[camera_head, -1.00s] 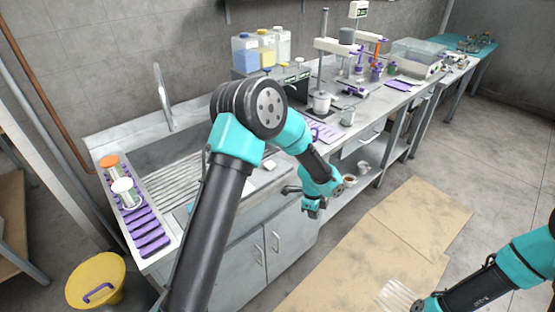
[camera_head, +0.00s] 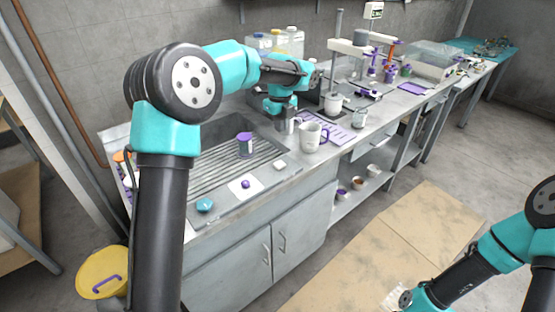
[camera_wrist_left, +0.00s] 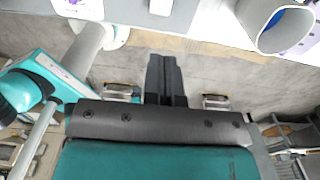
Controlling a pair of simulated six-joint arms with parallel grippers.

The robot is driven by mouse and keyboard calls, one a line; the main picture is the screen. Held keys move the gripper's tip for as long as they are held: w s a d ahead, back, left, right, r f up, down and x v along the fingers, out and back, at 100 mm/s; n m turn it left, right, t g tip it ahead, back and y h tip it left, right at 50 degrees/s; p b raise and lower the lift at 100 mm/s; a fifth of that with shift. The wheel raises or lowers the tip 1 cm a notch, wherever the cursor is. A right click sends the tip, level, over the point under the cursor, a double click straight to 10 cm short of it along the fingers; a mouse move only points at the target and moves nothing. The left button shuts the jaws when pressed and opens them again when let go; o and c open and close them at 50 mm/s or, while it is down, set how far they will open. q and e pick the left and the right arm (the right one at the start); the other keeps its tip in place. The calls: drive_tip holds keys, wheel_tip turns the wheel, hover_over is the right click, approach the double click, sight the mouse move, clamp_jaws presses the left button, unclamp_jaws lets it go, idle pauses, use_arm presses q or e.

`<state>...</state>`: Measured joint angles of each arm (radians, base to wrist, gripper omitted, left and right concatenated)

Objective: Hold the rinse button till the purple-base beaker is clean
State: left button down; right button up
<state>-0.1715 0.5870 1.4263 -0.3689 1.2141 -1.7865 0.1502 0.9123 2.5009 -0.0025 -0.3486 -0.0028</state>
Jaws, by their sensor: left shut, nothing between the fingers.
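The purple-base beaker (camera_head: 245,145) stands purple end up on the ribbed drain area of the sink; whether its glass is clean is too small to tell. A small purple button (camera_head: 245,184) sits on a white plate in front of it, probably the rinse button. My left gripper (camera_head: 289,123) is shut and empty, above the counter to the right of the beaker, away from the button. Its closed fingers (camera_wrist_left: 165,80) also show in the left wrist view. My right gripper (camera_head: 404,300) is low at the bottom right; its fingers are unclear.
A teal knob (camera_head: 205,205) is at the sink's front edge. A yellow bin (camera_head: 102,272) stands on the floor. Bottles (camera_head: 290,40) and lab stands are farther back.

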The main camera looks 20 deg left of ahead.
sight(280, 164)
use_arm(q)
drive_tip(key=shift+f, duration=0.15)
wheel_tip(280, 164, down, 14)
drive_tip(key=shift+r, duration=0.1)
idle(0.6)
